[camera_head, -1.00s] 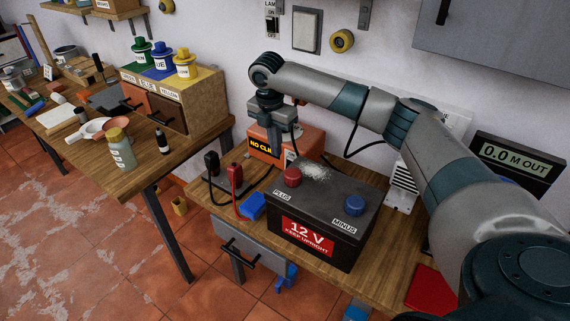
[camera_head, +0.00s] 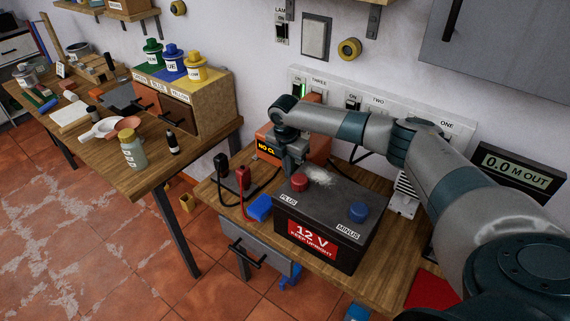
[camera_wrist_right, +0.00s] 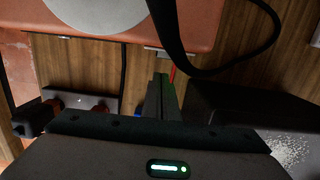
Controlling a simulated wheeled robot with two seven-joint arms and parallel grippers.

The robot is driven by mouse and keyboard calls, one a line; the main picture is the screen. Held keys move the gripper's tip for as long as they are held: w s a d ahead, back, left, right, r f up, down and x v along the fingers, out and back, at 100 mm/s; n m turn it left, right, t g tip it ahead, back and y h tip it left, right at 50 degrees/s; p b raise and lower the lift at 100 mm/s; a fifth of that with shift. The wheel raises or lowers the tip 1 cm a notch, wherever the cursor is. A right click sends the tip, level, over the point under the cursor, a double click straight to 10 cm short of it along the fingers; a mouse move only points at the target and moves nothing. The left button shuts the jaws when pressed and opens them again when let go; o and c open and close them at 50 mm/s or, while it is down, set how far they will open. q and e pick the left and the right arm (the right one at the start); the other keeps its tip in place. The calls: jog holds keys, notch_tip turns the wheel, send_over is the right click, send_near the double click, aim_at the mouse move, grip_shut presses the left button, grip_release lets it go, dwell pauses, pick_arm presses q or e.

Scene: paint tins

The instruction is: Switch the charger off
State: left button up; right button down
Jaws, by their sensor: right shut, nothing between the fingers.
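The charger (camera_head: 318,149) is an orange box behind the battery, with a dark display reading "NO CL" and the rest hidden by my arm. My right gripper (camera_head: 292,170) is in front of the charger's face, low, close behind the red battery cap. Its fingers (camera_wrist_right: 162,95) are shut and empty in the right wrist view. There the charger's orange body (camera_wrist_right: 195,25) fills the top, with a pale round patch and a black cable. I cannot tell whether the gripper touches the charger. No switch on the charger is clear. My left gripper is not in view.
The black battery (camera_head: 325,215) has red and blue caps and white powder on top. Black and red clamps (camera_head: 242,180) stand left of it, near a blue block (camera_head: 259,208). A wall socket strip (camera_head: 375,103) marked ONE, TWO, THREE runs behind my arm, with a green light near THREE.

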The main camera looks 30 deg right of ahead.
jog(key=shift+w+d+f, duration=0.1)
jog(key=shift+w+d, duration=0.1)
jog(key=shift+d, duration=0.25)
jog(key=shift+w+d+f, duration=0.1)
jog(key=shift+w+d, duration=0.05)
jog(key=shift+d, duration=0.25)
jog(key=shift+d, duration=0.1)
jog(key=shift+w+d+f+p, duration=0.1)
jog(key=shift+p, duration=0.2)
jog(key=shift+r+p, duration=0.85)
